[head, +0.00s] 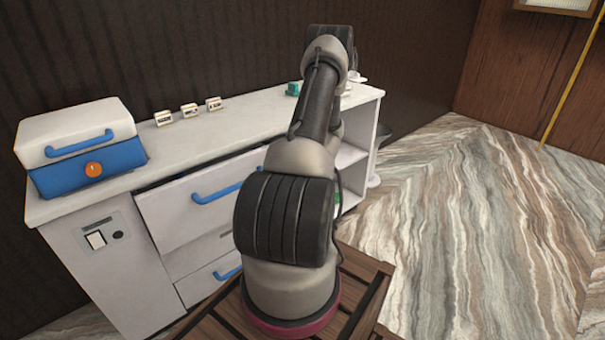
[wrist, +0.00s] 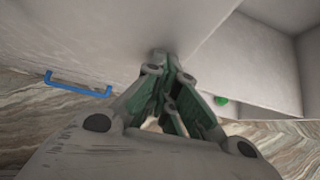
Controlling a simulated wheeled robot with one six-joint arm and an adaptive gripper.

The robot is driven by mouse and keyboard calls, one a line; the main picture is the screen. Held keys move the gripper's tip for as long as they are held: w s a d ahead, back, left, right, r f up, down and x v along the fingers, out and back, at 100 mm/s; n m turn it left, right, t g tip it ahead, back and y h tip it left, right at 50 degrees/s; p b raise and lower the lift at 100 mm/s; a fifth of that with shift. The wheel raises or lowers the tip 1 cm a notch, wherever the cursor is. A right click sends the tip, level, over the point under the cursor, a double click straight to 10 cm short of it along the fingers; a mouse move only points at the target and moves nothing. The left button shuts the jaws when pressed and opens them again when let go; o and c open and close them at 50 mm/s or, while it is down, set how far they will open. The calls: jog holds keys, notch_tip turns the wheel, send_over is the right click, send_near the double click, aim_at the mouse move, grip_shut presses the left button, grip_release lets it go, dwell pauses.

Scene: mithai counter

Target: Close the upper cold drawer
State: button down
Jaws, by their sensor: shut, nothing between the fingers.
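The upper cold drawer (head: 180,213) has a white front with a blue bar handle (head: 218,193). It stands a little out from the white counter, with a dark gap along its top edge. The lower drawer (head: 203,284) below it also has a blue handle (head: 228,273). My gripper is hidden behind my arm in the head view. In the wrist view my gripper (wrist: 162,58) is shut and empty, its tips at or close to a white panel. I cannot tell whether they touch. A blue handle (wrist: 78,86) shows to their left, apart from the fingers.
A blue and white box (head: 82,150) stands on the counter's left end (head: 50,208), with small label cards (head: 189,111) behind. Open shelves (head: 350,158) are at the counter's right; a green item (wrist: 221,100) shows there. The marble-patterned floor (head: 470,220) is clear to the right.

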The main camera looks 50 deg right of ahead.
jog(key=w, duration=0.2)
jog(key=w+d, duration=0.1)
jog(key=w, duration=0.1)
jog(key=shift+w+r, duration=0.1)
jog(key=shift+w, duration=0.3)
jog(key=shift+w+d+r, duration=0.1)
